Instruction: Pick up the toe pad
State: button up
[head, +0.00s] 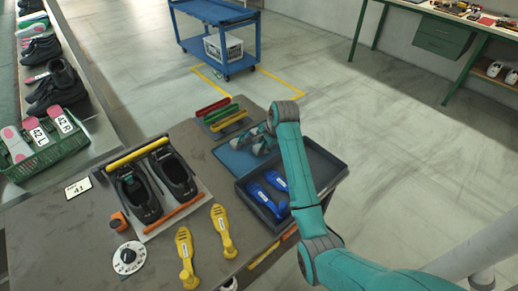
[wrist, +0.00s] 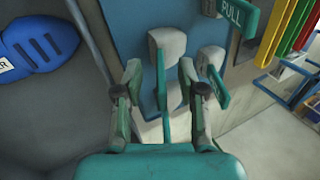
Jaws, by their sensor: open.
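Several grey pads with teal upright grips, which I take to be the toe pads, sit on a blue mat (head: 232,160) beside the dark tray. In the wrist view, one grey pad (wrist: 170,44) lies just ahead of my gripper (wrist: 160,76), with its teal grip between the fingers. My gripper is open, one finger on each side, and I cannot tell if either touches. A second pad (wrist: 211,58) is just right of the right finger. Another one farther off carries a teal tag (wrist: 238,17) reading PULL. In the head view, my arm partly hides this spot.
The dark tray (head: 330,168) holds blue shoe-shaped pieces (head: 263,196). Red, green and yellow bars (head: 220,112) stand behind the mat. A fixture with two black shoes (head: 136,190) and two yellow tools (head: 222,230) are to the left.

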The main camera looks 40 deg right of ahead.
jog(key=shift+x, duration=1)
grip_shut()
jog(key=shift+r, duration=0.1)
